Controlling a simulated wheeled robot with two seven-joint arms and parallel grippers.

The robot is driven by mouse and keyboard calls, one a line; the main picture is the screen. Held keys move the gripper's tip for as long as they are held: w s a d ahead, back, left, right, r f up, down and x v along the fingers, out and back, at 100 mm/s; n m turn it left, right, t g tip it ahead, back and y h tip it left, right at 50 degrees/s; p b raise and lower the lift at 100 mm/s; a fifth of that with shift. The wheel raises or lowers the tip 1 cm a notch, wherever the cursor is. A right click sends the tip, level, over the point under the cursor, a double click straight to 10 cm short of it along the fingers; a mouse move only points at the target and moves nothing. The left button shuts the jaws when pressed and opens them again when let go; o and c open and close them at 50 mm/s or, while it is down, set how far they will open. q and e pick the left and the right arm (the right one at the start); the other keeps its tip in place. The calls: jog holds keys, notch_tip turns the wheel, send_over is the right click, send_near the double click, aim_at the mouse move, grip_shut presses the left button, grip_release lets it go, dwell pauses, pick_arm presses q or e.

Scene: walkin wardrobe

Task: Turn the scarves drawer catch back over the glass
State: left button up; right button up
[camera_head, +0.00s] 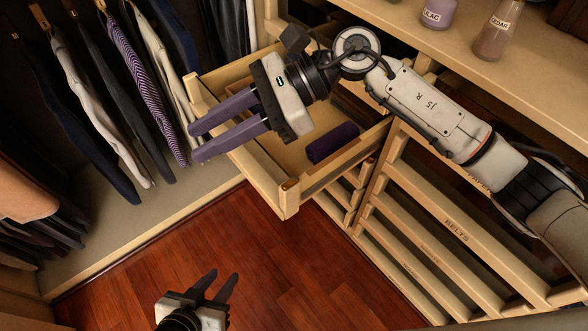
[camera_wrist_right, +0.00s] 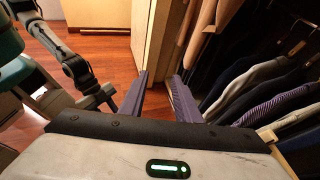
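A pale wooden drawer (camera_head: 263,183) stands pulled out in the head view, with a dark purple rolled cloth (camera_head: 333,143) lying inside. A small brown piece (camera_head: 291,184) sits on the drawer's near front corner; I cannot tell whether it is the catch. I cannot make out the glass. My right gripper (camera_head: 193,144) reaches across above the drawer, its purple fingers parted and pointing left past the drawer front. In the right wrist view its fingers (camera_wrist_right: 159,76) have nothing between them. My left gripper (camera_head: 222,274) is low over the floor, its dark fingers apart and empty, away from the drawer.
Hanging clothes (camera_head: 110,95) fill the left side, close to my right fingertips. A shelf (camera_head: 440,45) with a lilac jar (camera_head: 438,14) and a cedar bottle (camera_head: 497,32) is at the upper right. Slatted drawers (camera_head: 455,222) lie below. The wooden floor (camera_head: 290,270) is clear.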

jog(key=w+d+f+n+h, duration=0.3)
jog(key=d+f+h, duration=0.25)
jog(key=d, duration=0.35)
jog(key=h, duration=0.4)
send_near(290, 182)
jog(key=shift+n+t, duration=0.3)
jog(key=x, duration=0.7)
jog(key=shift+s+f+p, duration=0.15)
jog(key=shift+s+p, duration=0.1)
jog(key=shift+p, duration=0.1)
grip_shut()
